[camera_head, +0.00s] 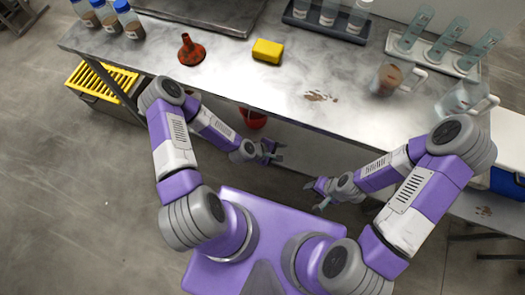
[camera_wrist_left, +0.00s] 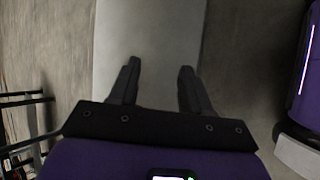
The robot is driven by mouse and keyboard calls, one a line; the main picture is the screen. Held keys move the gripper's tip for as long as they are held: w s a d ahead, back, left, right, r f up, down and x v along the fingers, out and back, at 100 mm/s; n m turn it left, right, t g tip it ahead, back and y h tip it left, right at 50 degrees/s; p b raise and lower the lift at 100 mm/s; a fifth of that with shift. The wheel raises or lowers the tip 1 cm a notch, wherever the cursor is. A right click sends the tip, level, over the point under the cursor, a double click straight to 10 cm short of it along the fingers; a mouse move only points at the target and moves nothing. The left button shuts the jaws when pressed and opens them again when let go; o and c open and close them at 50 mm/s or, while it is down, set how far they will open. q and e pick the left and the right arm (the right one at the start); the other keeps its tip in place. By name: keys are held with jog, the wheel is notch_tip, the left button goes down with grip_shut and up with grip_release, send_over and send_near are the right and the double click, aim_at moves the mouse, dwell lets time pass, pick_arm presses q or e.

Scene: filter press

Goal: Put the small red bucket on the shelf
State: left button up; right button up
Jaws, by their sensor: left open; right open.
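The small red bucket (camera_head: 254,119) shows in the head view under the front edge of the steel bench, partly hidden by the bench top and close behind my left forearm. My left gripper (camera_head: 280,153) is open and empty in front of the bench, to the right of and nearer than the bucket. In the left wrist view my left gripper's two fingers (camera_wrist_left: 158,85) are apart with nothing between them, over a pale surface. My right gripper (camera_head: 316,197) is open and empty, lower and to the right. I cannot tell which surface is the shelf.
The bench top (camera_head: 215,80) bears a red funnel (camera_head: 191,51), a yellow sponge (camera_head: 267,51), blue-capped bottles (camera_head: 109,18), glass cylinders (camera_head: 447,40) and a jug (camera_head: 388,79). A yellow-slatted crate (camera_head: 97,82) is at left. A blue-and-white box (camera_head: 507,182) is at right. The left floor is open.

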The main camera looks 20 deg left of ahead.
pick_arm(q)
jog(key=s+a+r+m+g+y, duration=0.2)
jog(key=s+m+g, duration=0.3)
jog(key=s+m, duration=0.7)
jog(key=shift+a+r+m+g, duration=0.2)
jog(key=shift+r+m+g, duration=0.1)
jog(key=shift+r, duration=0.35)
notch_tip(320, 180, up, 6)
jog(key=p, duration=0.5)
jog(key=shift+w+f+p, duration=0.1)
jog(key=shift+p, duration=0.25)
pick_arm(e)
notch_tip(320, 180, up, 6)
jog(key=shift+f, duration=0.1)
pick_arm(q)
jog(key=shift+f, duration=0.2)
jog(key=shift+c, duration=0.3)
pick_arm(e)
jog(key=shift+f, duration=0.2)
jog(key=shift+c, duration=0.3)
pick_arm(q)
jog(key=shift+c, duration=0.2)
pick_arm(e)
jog(key=shift+c, duration=0.2)
pick_arm(q)
jog(key=shift+d, duration=0.1)
